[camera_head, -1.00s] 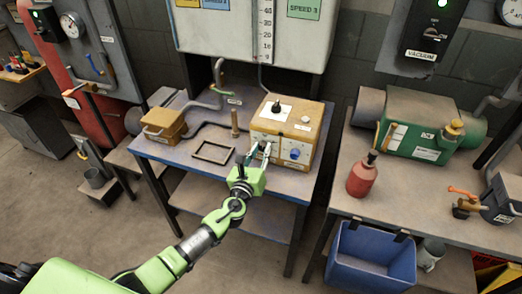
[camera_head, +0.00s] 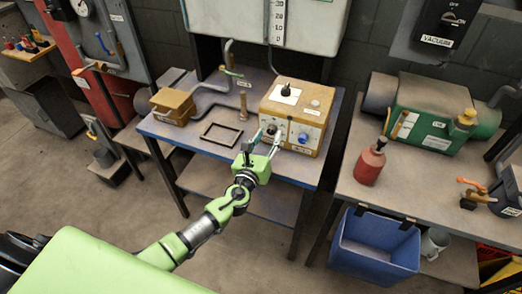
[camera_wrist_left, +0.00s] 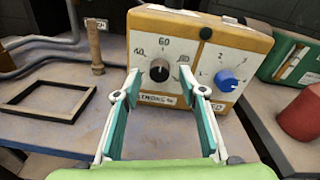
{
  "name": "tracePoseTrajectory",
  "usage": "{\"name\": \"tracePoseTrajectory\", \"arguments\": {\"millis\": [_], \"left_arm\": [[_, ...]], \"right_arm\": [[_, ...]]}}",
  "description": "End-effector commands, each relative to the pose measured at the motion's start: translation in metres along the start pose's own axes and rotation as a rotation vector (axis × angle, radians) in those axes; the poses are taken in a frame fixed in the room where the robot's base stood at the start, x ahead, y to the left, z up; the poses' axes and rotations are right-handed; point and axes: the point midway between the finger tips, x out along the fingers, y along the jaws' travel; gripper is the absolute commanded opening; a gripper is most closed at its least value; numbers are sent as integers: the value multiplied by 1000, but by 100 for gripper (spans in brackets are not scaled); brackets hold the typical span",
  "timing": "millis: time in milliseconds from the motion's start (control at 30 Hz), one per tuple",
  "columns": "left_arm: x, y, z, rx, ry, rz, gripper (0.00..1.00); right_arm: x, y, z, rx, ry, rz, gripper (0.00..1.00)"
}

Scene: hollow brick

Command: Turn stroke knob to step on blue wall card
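The yellow control box (camera_head: 297,118) stands on the blue table. On its front is the black stroke knob (camera_wrist_left: 159,70), with marks 40, 60 and 80 around it. Its pale pointer seems to point up, near 60, but is small. The blue knob (camera_wrist_left: 227,80) sits to its right on a separate dial. My left gripper (camera_wrist_left: 160,88) is open, its fingers either side of the black knob in the left wrist view; contact cannot be told. In the head view the left gripper (camera_head: 266,140) is at the box front. The wall cards are out of view. My right gripper is not in view.
An empty dark frame (camera_head: 221,134) and an upright wooden peg (camera_head: 243,105) are left of the box. A smaller yellow case (camera_head: 173,106) stands further left. A red bottle (camera_head: 370,163) and green machine (camera_head: 430,112) are on the right-hand bench. A blue bin (camera_head: 375,248) hangs below.

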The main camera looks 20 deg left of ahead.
Motion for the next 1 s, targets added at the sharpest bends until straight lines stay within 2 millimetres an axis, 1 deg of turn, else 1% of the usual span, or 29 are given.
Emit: {"name": "tracePoseTrajectory", "arguments": {"millis": [33,200,300,433,600,1000], "left_arm": [[-11,0,-1,-1,2,0,38],[-49,1,-2,0,3,0,38],[-68,1,-2,0,3,1,38],[-87,0,-1,0,2,1,38],[-98,0,-1,0,1,1,38],[-99,0,-1,0,1,1,38]], "right_arm": [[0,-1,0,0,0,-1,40],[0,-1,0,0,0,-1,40],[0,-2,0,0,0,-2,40],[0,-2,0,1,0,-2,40],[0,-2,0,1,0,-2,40],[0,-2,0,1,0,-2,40]]}}
